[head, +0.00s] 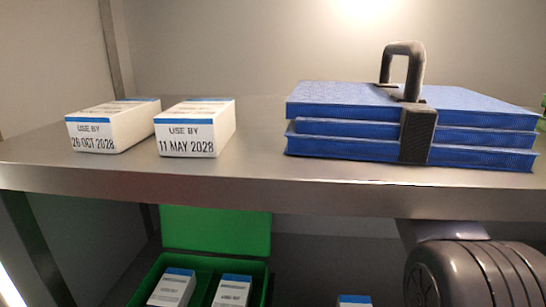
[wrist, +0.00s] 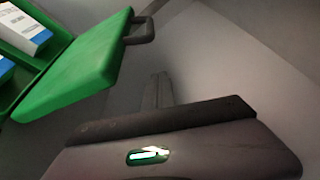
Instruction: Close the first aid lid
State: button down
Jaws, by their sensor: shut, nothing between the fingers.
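The green first aid box (head: 258,283) stands open below the shelf in the head view, its green lid (head: 216,230) raised at its back. White packs with blue ends (head: 172,287) lie inside. In the wrist view the lid (wrist: 85,68) is at upper left, with a dark grey handle (wrist: 139,31) on its edge; part of the box (wrist: 14,85) shows beyond it. My gripper (wrist: 158,76) shows as two grey fingers close together, shut and empty. It is right of and below the lid's handle in the picture, with a visible gap. The box's lower part is cut off.
A metal shelf (head: 270,187) runs across above the box. On it stand two white dated packs (head: 113,125) (head: 195,128) and a strapped blue stack (head: 340,112) with a black handle. Another white pack (head: 355,301) lies right of the box.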

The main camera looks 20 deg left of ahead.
jog(key=s+a+b, duration=0.1)
jog(key=s+a+r+b, duration=0.1)
jog(key=s, duration=0.1)
jog(key=shift+s+a+r, duration=0.15)
jog(key=shift+s, duration=0.05)
dwell(0.4)
